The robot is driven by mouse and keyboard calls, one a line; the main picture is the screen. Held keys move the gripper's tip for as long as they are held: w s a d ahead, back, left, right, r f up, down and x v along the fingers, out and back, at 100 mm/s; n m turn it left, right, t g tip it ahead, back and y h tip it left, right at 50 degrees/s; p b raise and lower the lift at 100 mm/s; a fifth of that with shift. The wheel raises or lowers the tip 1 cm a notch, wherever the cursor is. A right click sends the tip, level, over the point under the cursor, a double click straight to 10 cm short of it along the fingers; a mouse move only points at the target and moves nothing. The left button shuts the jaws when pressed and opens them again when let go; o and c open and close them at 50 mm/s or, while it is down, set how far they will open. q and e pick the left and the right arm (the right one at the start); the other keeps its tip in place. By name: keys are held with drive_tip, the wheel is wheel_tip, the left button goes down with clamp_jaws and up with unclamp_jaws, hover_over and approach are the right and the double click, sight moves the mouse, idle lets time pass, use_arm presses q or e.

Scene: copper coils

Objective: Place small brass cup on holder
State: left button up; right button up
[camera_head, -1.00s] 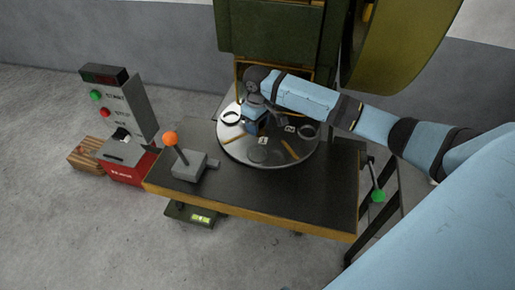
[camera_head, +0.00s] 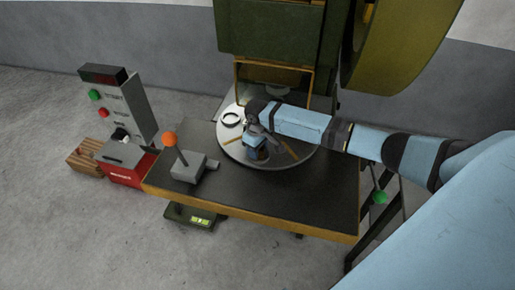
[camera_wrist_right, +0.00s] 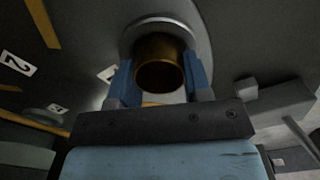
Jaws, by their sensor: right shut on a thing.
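My right gripper (camera_head: 256,155) is over the near part of the round turntable (camera_head: 291,157). In the right wrist view, its two blue fingers (camera_wrist_right: 159,82) are shut on the small brass cup (camera_wrist_right: 160,64), one on each side. The cup's open rim faces the camera. A grey round holder (camera_wrist_right: 196,30) shows behind and around the cup. I cannot tell whether the cup touches it or hangs just above it. In the head view the gripper hides the cup. My left gripper is not in view.
Another ring-shaped holder (camera_head: 231,119) is on the turntable's far left. The green press (camera_head: 270,35) stands behind. A grey box with an orange-knobbed lever (camera_head: 187,165) stands on the dark table (camera_head: 270,200) at left. A control panel (camera_head: 122,108) stands farther left.

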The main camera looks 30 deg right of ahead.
drive_tip(key=o, duration=0.9)
drive_tip(key=shift+f, duration=0.15)
wheel_tip(320, 180, up, 12)
drive_tip(key=p, duration=0.1)
drive_tip(key=s+a+f+t+y, duration=0.1)
drive_tip(key=s+a+f, duration=0.2)
drive_tip(key=a, duration=0.3)
drive_tip(key=s+a+f+t+y, duration=0.2)
drive_tip(key=s+a+f, duration=0.1)
drive_tip(key=a, duration=0.3)
drive_tip(key=s+a+f+n+t+y, duration=0.1)
drive_tip(key=s+a+f+t, duration=0.1)
drive_tip(key=s+a+f, duration=0.2)
drive_tip(key=shift+s+a, duration=0.8)
drive_tip(key=shift+a, duration=0.1)
drive_tip(key=s+f+m+t, duration=0.2)
drive_tip(key=s+t, duration=0.3)
drive_tip(key=s, duration=1)
drive_tip(key=shift+f+t+h, duration=0.3)
drive_tip(key=shift+f+h, duration=0.1)
drive_tip(key=shift+f, duration=0.25)
